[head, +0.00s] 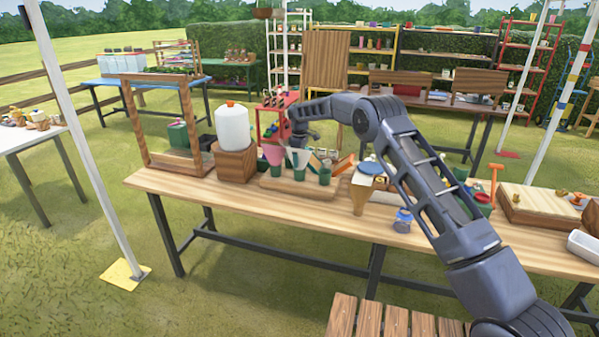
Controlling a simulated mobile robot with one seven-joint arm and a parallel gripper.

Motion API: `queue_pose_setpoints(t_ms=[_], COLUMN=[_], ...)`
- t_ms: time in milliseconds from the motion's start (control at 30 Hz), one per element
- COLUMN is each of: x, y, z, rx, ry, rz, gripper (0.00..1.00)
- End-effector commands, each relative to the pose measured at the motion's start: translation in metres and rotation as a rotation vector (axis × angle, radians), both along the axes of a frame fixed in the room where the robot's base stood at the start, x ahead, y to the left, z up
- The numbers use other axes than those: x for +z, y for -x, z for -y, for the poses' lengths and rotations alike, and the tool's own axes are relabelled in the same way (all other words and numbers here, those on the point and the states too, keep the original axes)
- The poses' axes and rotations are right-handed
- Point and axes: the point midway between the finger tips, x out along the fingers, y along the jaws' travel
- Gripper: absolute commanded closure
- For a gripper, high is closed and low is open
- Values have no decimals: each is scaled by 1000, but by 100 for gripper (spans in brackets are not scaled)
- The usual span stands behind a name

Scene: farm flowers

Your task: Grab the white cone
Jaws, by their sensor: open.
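The white cone (298,159) stands point down in a small dark green pot (299,174) on a low wooden board (290,188) on the long table. A pink cone (273,155) sits in another green pot just left of it. My gripper (302,143) points down over the white cone, very close to its upper rim. It is open; whether its fingers touch or surround the cone is too small to tell.
A third green pot (325,177) stands right of the white cone. A white jug (232,127) on a wooden block (235,160) is to the left. Paper-brown and blue items (363,190) crowd the right.

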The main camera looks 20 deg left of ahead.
Motion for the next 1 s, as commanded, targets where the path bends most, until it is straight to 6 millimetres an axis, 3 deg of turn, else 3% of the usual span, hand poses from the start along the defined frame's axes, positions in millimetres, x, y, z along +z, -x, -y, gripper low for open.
queue_pose_setpoints(t_ms=[400, 633, 667, 800, 1000], x=[-48, -51, -51, -51, -51], y=[0, 0, 0, 0, 0], z=[0, 0, 0, 0, 0], rx=[0, 0, 0, 0, 0], ry=[1, 0, 0, 0, 0], rz=[0, 0, 0, 0, 0], gripper=[15, 15, 17, 44, 46])
